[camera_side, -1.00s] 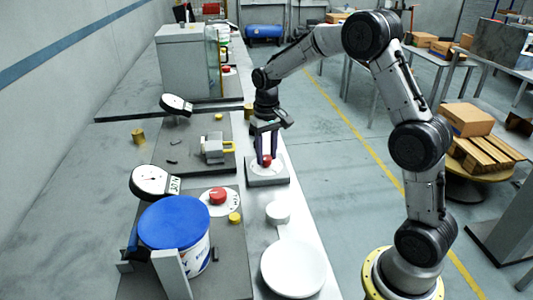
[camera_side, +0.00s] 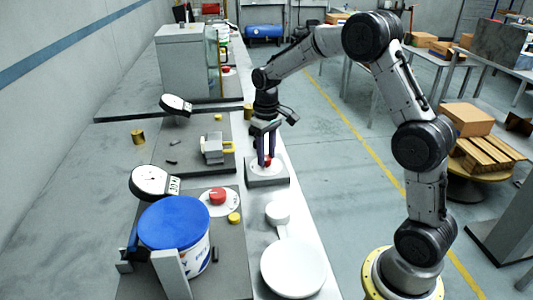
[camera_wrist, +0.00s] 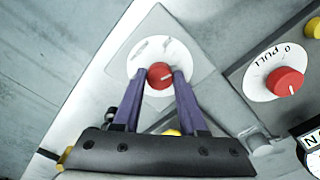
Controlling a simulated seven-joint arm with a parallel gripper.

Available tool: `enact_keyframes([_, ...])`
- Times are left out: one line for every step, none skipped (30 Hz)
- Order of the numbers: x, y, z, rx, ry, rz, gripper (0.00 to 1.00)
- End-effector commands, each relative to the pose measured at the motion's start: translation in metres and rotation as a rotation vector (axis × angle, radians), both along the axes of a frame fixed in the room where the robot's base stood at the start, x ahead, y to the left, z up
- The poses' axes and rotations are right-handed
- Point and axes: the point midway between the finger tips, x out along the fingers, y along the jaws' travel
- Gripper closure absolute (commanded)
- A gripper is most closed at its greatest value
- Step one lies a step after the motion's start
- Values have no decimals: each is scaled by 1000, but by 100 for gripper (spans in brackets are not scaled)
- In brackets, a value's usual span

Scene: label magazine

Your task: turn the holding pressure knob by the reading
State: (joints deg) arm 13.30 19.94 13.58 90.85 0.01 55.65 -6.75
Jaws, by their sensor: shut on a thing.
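My gripper (camera_side: 267,154) points down with its two purple fingers shut on a small red knob (camera_wrist: 159,76). The fingers touch it from either side in the wrist view. A white mark shows on the knob's top. The knob sits in the middle of a round white dial plate (camera_wrist: 148,49) with faint grey marks, on a grey block (camera_side: 268,180) near the bench's right edge. A round white gauge (camera_side: 150,181) stands tilted at the near left, and a second gauge (camera_side: 176,104) stands farther back. Their readings are too small to tell.
A second red knob (camera_side: 217,196) on a white plate marked "0 PULL" stands nearer the camera, by a yellow button (camera_side: 234,217). Bench left of the gauges is mostly clear.

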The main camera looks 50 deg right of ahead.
Motion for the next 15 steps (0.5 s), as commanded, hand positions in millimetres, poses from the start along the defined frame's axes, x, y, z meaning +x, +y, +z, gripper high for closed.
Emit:
enact_keyframes([0, 0, 2, 0, -2, 0, 100])
enact_keyframes([0, 0, 2, 0, -3, 0, 55])
enact_keyframes([0, 0, 2, 0, -3, 0, 48])
enact_keyframes([0, 0, 2, 0, -2, 0, 42])
enact_keyframes([0, 0, 1, 0, -2, -1, 37])
enact_keyframes([0, 0, 1, 0, -2, -1, 30])
enact_keyframes([0, 0, 1, 0, -2, -1, 28])
enact_keyframes([0, 0, 1, 0, -2, -1, 28])
enact_keyframes([0, 0, 1, 0, -1, -1, 28])
enact_keyframes([0, 0, 1, 0, -1, -1, 28])
enact_keyframes([0, 0, 1, 0, -1, -1, 28])
enact_keyframes([0, 0, 1, 0, -1, -1, 28])
enact_keyframes([0, 0, 0, 0, -1, -1, 28])
enact_keyframes([0, 0, 1, 0, -1, -1, 28])
enact_keyframes([0, 0, 1, 0, -1, -1, 28])
